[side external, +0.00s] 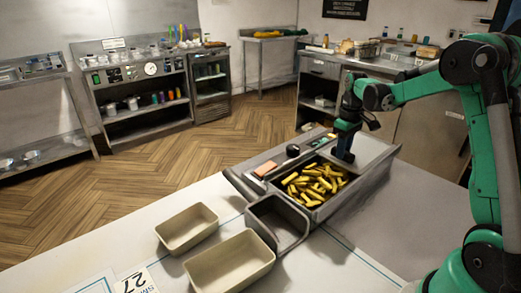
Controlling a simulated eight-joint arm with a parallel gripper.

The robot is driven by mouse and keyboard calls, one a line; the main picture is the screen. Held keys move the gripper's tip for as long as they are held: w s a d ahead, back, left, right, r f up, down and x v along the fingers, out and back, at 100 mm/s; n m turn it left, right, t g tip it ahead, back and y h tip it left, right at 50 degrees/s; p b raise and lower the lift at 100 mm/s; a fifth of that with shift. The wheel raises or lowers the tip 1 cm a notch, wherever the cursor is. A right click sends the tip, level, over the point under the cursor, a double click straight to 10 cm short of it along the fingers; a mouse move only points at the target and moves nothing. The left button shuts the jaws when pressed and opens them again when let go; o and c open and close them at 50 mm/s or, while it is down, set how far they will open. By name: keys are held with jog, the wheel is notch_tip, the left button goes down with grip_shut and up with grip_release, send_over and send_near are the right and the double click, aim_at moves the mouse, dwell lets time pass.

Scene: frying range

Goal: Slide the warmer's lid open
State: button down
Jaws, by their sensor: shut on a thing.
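The warmer (318,214) is a grey metal box on the white counter. Its left part is uncovered and shows many yellow fries (315,185). The lid (370,147) is a flat grey panel covering the right part of the warmer. My gripper (343,158) points down at the lid's left end, beside the opening, and is shut on the lid there. The exact grip, and any handle between the fingers, is hidden by the dark gripper.
Two beige trays (187,228) (230,264) and an empty metal bin (277,222) stand in front of the warmer. A ledge behind the fries holds a pinkish block (265,168) and a black knob (292,150). The counter at the lower right is clear.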

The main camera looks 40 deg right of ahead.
jog(key=c, duration=0.7)
grip_release()
jog(key=shift+r, duration=0.1)
jog(key=shift+r, duration=2.75)
jog(key=shift+a, duration=0.1)
jog(key=s+a+t, duration=0.2)
jog(key=a, duration=0.5)
jog(key=s+a+t, duration=0.2)
jog(key=a, duration=0.5)
jog(key=s+a+t, duration=0.2)
jog(key=a+t, duration=0.1)
jog(key=a, duration=0.4)
jog(key=shift+s+a+r, duration=0.3)
jog(key=shift+s+r, duration=0.1)
